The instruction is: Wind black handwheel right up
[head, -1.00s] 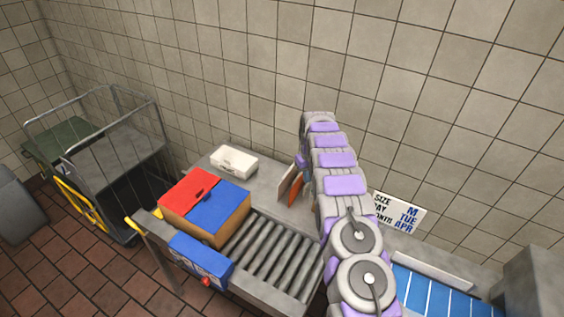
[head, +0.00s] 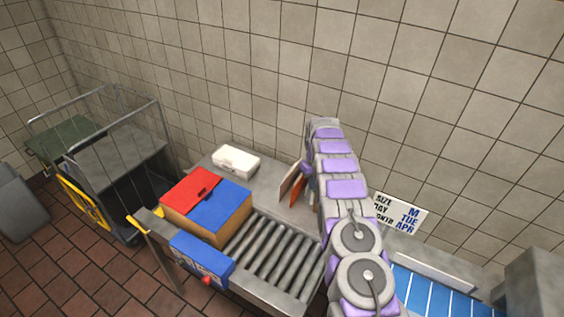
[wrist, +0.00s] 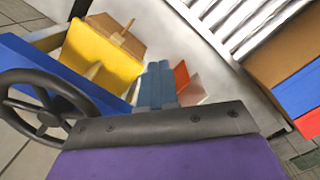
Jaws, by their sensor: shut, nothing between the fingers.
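The black handwheel (wrist: 47,117) is at the left edge of the wrist view, in front of a blue panel (wrist: 22,52). Part of its rim is cut off by the frame and its lower right is close to the dark edge of my gripper's body. My gripper (wrist: 159,66) shows its two blue-grey fingers side by side, shut and empty. They are to the right of the wheel and apart from it in the picture. In the head view my arm hides the gripper, and I cannot make out the handwheel there.
A yellow piece (wrist: 103,52) stands between wheel and fingers. Orange and pale cards (wrist: 181,76) are beyond the fingers. A white case (head: 236,161) lies behind, against the tiled wall.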

